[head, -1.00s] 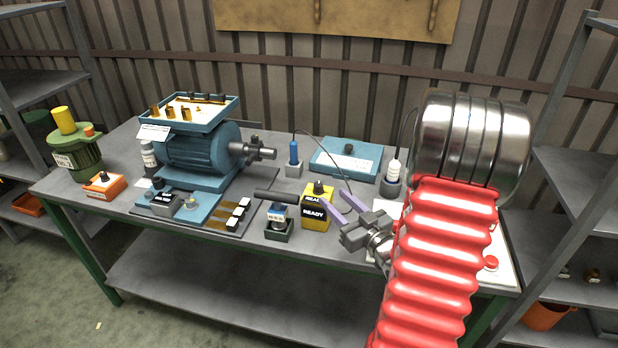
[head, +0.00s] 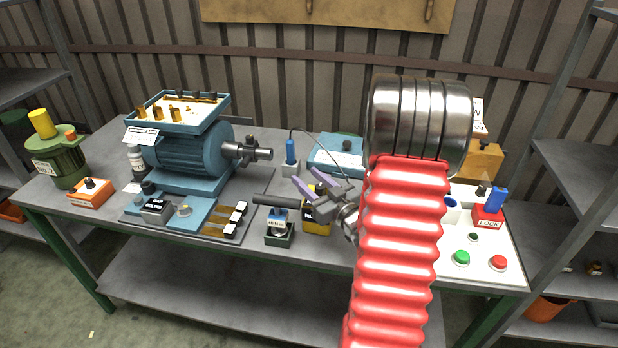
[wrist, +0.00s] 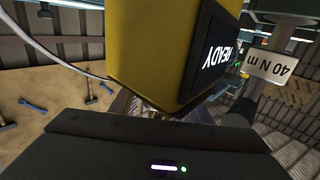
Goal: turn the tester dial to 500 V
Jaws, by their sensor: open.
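A yellow box marked READY (head: 317,222) stands at the front middle of the bench, partly hidden by my gripper; it looks like the tester. It fills the top of the wrist view (wrist: 155,50) with its dark READY display. Its dial is hidden, so I cannot read the setting. My gripper (head: 310,184), with purple fingers, is open and empty. In the head view it overlaps the top of the yellow box; I cannot tell whether it touches. My red-sleeved arm covers the bench to its right.
A blue box with a knob (head: 337,155) and a blue probe (head: 291,152) stand behind. A white button panel (head: 478,240) lies right.

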